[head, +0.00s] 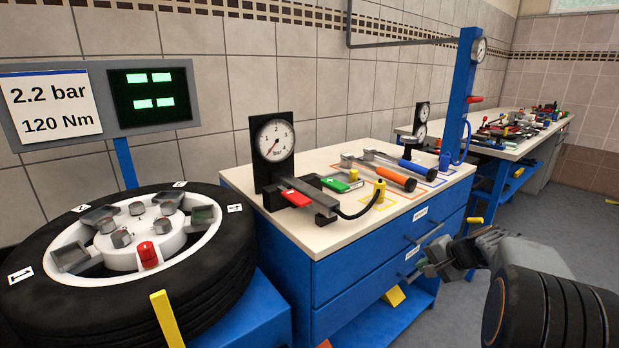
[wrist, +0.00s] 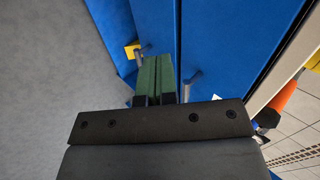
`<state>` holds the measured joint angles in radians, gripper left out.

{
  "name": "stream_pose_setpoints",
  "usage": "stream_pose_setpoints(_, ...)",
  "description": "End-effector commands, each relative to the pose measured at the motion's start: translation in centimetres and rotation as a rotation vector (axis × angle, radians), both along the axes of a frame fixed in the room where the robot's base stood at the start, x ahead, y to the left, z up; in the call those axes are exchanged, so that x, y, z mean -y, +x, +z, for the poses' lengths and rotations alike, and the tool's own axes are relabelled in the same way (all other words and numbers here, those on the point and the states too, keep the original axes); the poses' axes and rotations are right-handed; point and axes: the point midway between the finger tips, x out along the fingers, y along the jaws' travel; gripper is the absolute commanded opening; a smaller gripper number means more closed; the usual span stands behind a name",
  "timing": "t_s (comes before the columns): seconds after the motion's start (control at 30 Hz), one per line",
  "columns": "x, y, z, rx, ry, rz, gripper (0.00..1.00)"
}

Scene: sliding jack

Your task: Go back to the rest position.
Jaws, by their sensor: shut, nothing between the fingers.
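My gripper (head: 426,268) is in front of the blue cabinet's right part in the head view, beside the drawer fronts and below the worktop. In the wrist view its two green fingers (wrist: 158,62) lie side by side, shut and empty. They point along the blue cabinet front (wrist: 220,40), with a grey drawer handle (wrist: 192,80) close to their right. Whether they touch the handle I cannot tell.
A wheel (head: 200,275) lies at left. A yellow wedge (head: 394,296) sits on the lower shelf. Grey floor (head: 530,215) is free at right.

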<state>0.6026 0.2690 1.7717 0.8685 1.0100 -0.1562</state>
Motion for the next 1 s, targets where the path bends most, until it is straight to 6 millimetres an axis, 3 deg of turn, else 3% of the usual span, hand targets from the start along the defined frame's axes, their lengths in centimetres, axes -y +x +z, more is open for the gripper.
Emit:
stream_pose_setpoints(0.03, -2.3, -0.9, 3.9, -0.012, -0.042, 0.052, 0.0)
stream_pose_setpoints(0.1, -5.5, -2.6, 7.2, -0.041, -0.113, 0.134, 0.0)
stream_pose_setpoints(0.3, -13.0, -9.7, 15.3, -0.102, -0.356, 0.378, 0.0)
stream_pose_setpoints(0.4, -15.3, -13.1, 18.4, -0.11, -0.476, 0.485, 0.0)
stream_pose_setpoints(0.6, -17.3, -18.4, 22.1, -0.101, -0.672, 0.643, 0.0)
stream_pose_setpoints(0.7, -17.7, -19.9, 23.1, -0.09, -0.736, 0.692, 0.0)
stream_pose_setpoints(1.0, -17.8, -21.2, 23.6, -0.079, -0.794, 0.734, 0.0)
